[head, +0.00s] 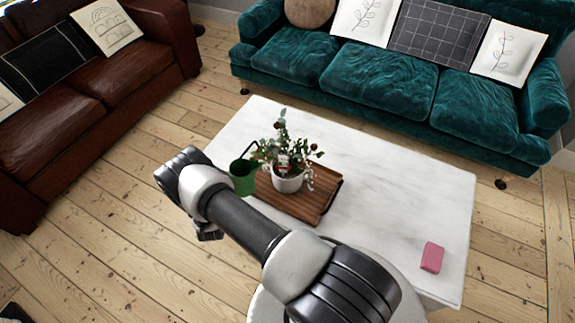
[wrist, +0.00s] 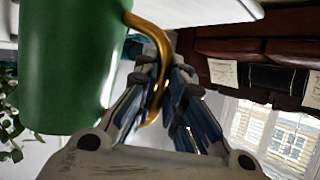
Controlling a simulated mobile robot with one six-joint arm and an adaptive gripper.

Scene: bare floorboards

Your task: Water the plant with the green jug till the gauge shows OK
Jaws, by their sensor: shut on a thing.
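The green jug (head: 243,178) is at the left end of the wooden tray in the head view, close beside the plant (head: 284,145). My gripper (wrist: 166,78) is shut on the jug's gold handle in the wrist view, where the jug's green body (wrist: 70,65) fills the left side. In the head view my arm hides most of the gripper. The jug looks roughly upright, but I cannot tell its exact tilt. No water stream is visible. The plant stands in a white pot (head: 288,184). A small red and white marker shows among its leaves; its reading is too small to make out.
The pot stands on a wooden tray (head: 312,207) on a white table (head: 390,190). A pink block (head: 432,257) lies at the table's right, with clear tabletop around it. A teal sofa (head: 385,80) is behind, and a brown sofa (head: 60,110) is at the left.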

